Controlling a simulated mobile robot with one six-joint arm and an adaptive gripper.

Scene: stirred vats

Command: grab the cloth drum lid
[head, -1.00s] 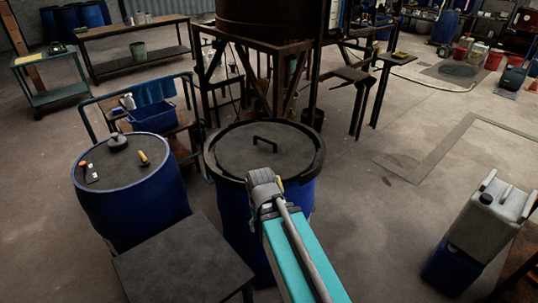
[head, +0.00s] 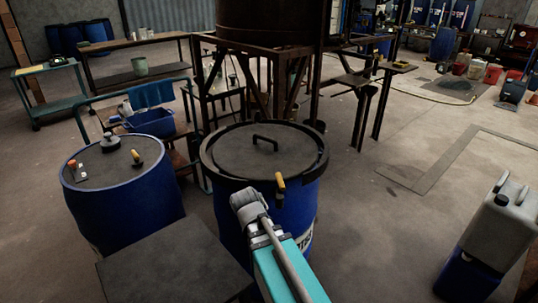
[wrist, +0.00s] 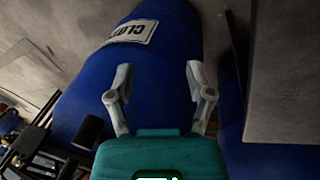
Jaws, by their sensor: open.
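The cloth drum is a blue drum (head: 226,224) in the middle of the head view, with a white label partly hidden by my arm. Its dark round lid (head: 240,158) sits on top, with a black bar handle (head: 265,140) near the middle and a dark ring around the rim. A yellow-ended lever (head: 280,183) shows at the ring's front. My gripper (wrist: 158,77) is open and empty in the wrist view, its fingers in front of the drum's blue side (wrist: 155,85). The label (wrist: 133,32) shows there beyond them. The lid is not clearly visible in the wrist view.
Another blue drum (head: 125,205) with small items on top stands left. A dark flat table (head: 172,265) is in front. A rusty frame (head: 262,55) holding a vat stands behind the cloth drum. A grey canister (head: 497,225) is at right; floor between is clear.

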